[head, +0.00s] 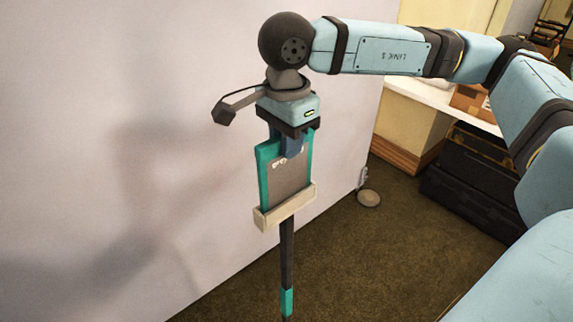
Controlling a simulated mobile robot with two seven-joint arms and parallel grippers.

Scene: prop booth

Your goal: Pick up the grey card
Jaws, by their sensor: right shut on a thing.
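The grey card (289,182) stands upright in the middle of the head view, with small white marks near its top. A teal border (264,180) shows around it; I cannot tell if this is part of the card or a backing behind it. Its lower edge is at a beige ledge (296,205) on top of a dark post (287,250). My right gripper (291,150) points down from above and is shut on the top of the grey card. The fingers hide part of the top edge. My left gripper is not in view.
A pale wall or panel (90,100) stands close behind and to the left, with shadows on it. Dark boxes (470,180) sit under a white counter (440,97) at the right. A small round base (369,198) stands on the brown carpet (340,270), which is otherwise clear.

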